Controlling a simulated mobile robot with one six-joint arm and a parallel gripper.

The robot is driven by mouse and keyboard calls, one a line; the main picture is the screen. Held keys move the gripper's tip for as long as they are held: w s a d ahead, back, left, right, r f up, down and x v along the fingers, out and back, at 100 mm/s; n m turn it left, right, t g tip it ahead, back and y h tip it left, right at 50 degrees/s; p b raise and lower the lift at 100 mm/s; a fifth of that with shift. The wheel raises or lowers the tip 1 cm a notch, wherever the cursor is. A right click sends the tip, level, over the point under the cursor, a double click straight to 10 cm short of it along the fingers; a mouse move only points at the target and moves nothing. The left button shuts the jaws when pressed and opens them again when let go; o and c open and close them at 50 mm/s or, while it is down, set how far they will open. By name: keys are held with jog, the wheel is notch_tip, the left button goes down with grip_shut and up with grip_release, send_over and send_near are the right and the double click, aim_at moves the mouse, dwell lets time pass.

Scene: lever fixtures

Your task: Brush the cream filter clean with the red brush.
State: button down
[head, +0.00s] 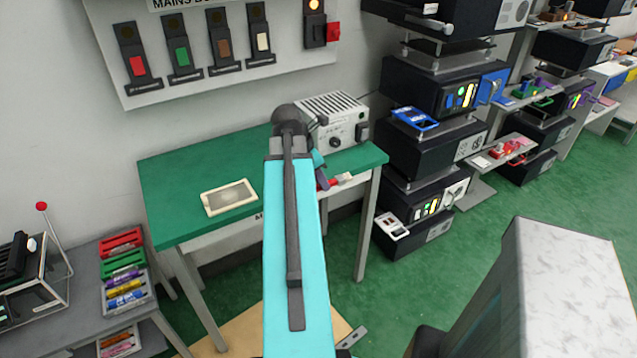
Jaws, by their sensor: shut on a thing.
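The cream filter (218,208) lies flat on the green tabletop, left of my arm. It is a cream frame around a greyish panel. My gripper (323,180) is partly hidden behind my arm, near the right front edge of the table and well to the right of the filter. It is shut on the red brush (334,182). Only a small red part with a pale part beside it shows to the right of the jaws. The brush is apart from the filter.
The green-topped table (180,185) is clear around the filter. A grey vented box with a knob (335,125) stands at its back right. A switch board (200,75) hangs on the wall. A side table (80,275) with trays stands at lower left, and black machines (425,150) stand at right.

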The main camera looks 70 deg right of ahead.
jog(key=shift+w, duration=0.1)
jog(key=shift+w+a, duration=0.1)
jog(key=shift+w, duration=0.15)
jog(key=w+a, duration=0.3)
jog(key=w, duration=0.2)
jog(key=w+a, duration=0.2)
jog(key=w, duration=0.4)
jog(key=w+a, duration=0.3)
jog(key=w, duration=0.2)
jog(key=shift+w+a, duration=0.2)
jog(key=shift+a, duration=0.1)
jog(key=w+a, duration=1.2)
jog(key=shift+w+a, duration=0.3)
jog(key=w+a, duration=0.4)
jog(key=a, duration=0.7)
jog(key=w+a, duration=0.4)
jog(key=a, duration=0.8)
jog(key=w+a, duration=0.4)
jog(key=a, duration=0.7)
jog(key=shift+a+r+n, duration=0.3)
jog(key=shift+r, duration=0.1)
jog(key=shift+s, duration=0.15)
